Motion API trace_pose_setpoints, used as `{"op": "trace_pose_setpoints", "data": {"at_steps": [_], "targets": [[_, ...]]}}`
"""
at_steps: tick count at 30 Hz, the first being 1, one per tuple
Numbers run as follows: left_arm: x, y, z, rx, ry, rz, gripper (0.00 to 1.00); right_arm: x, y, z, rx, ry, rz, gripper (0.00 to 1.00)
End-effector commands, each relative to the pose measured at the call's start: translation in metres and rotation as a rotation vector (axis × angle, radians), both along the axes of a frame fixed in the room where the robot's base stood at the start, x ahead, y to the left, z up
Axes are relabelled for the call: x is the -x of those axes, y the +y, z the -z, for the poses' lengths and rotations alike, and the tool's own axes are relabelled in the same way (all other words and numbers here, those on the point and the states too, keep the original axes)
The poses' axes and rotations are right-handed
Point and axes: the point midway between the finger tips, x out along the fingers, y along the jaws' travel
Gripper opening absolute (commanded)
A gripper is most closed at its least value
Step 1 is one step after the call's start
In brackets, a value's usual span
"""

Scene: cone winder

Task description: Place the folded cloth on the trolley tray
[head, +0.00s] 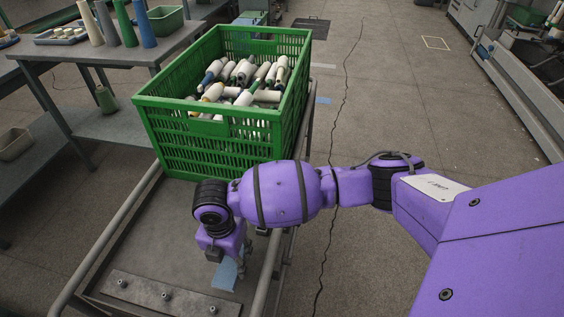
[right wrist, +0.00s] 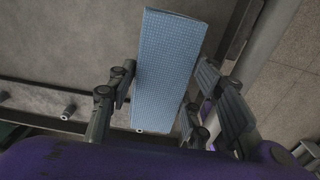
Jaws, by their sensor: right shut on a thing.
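The folded cloth (right wrist: 168,62) is a light blue, finely checked flat bundle. In the right wrist view it lies between the fingers of my right gripper (right wrist: 160,100), which is shut on its near part. In the head view a light blue piece of the cloth (head: 224,275) shows under my right gripper (head: 232,262), low over the trolley tray (head: 150,255). The tray is a grey metal surface with raised side rails. I cannot tell whether the cloth touches the tray. My arm hides part of the tray and the gripper. My left gripper is not in view.
A green crate (head: 205,148) full of yarn bobbins stands on the far part of the trolley. A metal strip with several pegs (head: 165,297) lies along the tray's near end. A table with cones (head: 100,55) stands at left. The tray's middle left is bare.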

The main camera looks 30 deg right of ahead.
Motion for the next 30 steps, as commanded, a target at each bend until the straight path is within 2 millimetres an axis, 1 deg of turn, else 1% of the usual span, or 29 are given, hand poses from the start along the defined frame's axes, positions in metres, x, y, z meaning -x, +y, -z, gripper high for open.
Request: {"op": "trace_pose_setpoints", "data": {"at_steps": [2, 5, 9, 10, 18, 22, 23, 26, 27, 30], "targets": [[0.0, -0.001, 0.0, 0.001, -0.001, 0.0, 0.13, -0.004, -0.002, 0.002, 0.001, -0.004, 0.001, 0.18], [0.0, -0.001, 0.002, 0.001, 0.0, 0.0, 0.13, -0.009, -0.008, 0.012, 0.001, -0.004, 0.002, 0.18], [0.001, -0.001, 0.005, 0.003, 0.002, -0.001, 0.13, -0.008, -0.006, 0.035, 0.001, -0.004, 0.001, 0.18], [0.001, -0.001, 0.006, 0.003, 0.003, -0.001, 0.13, -0.008, -0.006, 0.037, 0.001, -0.004, 0.001, 0.18], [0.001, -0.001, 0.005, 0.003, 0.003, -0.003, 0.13, -0.008, -0.006, 0.038, 0.0, -0.006, 0.0, 0.18], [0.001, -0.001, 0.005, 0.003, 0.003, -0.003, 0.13, -0.008, -0.006, 0.042, 0.0, -0.006, 0.0, 0.18], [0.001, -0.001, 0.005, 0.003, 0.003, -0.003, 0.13, -0.008, -0.006, 0.041, 0.0, -0.006, 0.0, 0.5], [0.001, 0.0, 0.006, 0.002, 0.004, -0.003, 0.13, -0.008, -0.006, 0.041, 0.0, -0.006, 0.0, 0.63], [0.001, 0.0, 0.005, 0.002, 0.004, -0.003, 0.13, -0.008, -0.006, 0.041, 0.0, -0.006, 0.0, 0.65], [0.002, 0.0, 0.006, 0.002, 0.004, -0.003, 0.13, -0.008, -0.006, 0.041, 0.0, -0.006, 0.0, 0.65]]}}
